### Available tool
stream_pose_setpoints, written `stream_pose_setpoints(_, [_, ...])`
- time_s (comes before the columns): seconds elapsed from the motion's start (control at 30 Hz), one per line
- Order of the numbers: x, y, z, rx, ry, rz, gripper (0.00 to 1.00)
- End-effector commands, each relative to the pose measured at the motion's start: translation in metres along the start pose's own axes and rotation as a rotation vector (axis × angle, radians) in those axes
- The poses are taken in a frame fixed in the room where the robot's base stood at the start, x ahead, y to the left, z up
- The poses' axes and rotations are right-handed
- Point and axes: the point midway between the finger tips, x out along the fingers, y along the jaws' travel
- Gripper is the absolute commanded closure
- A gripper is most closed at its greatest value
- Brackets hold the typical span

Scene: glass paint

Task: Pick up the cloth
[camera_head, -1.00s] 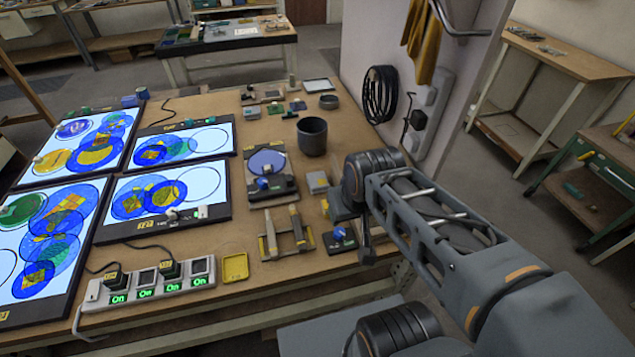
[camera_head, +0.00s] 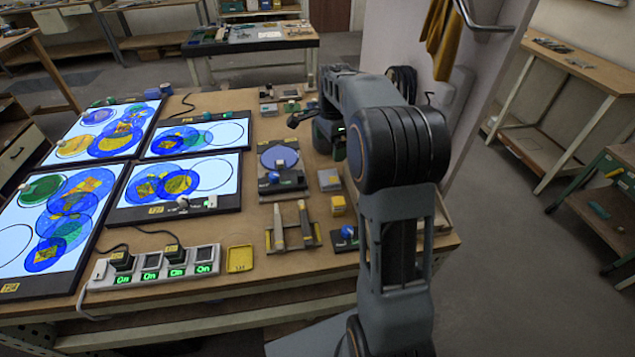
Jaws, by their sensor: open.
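The cloth (camera_head: 441,38) is a mustard-yellow piece of fabric. It hangs in folds from a metal rail on the pale panel at the upper right, behind the workbench, and its top runs out of the picture. My gripper (camera_head: 306,117) is small and dark at the far end of my arm, over the back part of the bench near the dark cup. It is to the left of the cloth and well apart from it. My gripper is open, and I see nothing held in it. My wrist and forearm hide part of it.
The workbench (camera_head: 238,217) carries lit glass panels (camera_head: 182,183), a power strip (camera_head: 160,266), a yellow tray (camera_head: 240,259) and several small tools. My arm partly hides a black coil (camera_head: 403,80) on the panel. A side table (camera_head: 572,66) stands right. Floor between is clear.

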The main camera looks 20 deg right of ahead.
Motion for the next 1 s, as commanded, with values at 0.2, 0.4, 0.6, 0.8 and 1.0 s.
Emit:
stream_pose_setpoints(0.2, [-0.009, 0.002, 0.003, 0.228, -0.003, 0.018, 0.0])
stream_pose_setpoints(0.4, [0.016, 0.003, 0.004, 0.276, -0.004, 0.023, 0.0])
stream_pose_setpoints(0.6, [0.051, 0.003, 0.004, 0.275, -0.003, 0.022, 0.0])
stream_pose_setpoints(0.8, [0.072, 0.004, 0.004, 0.275, -0.003, 0.02, 0.0])
stream_pose_setpoints(1.0, [0.082, 0.004, 0.004, 0.275, -0.003, 0.02, 0.0])
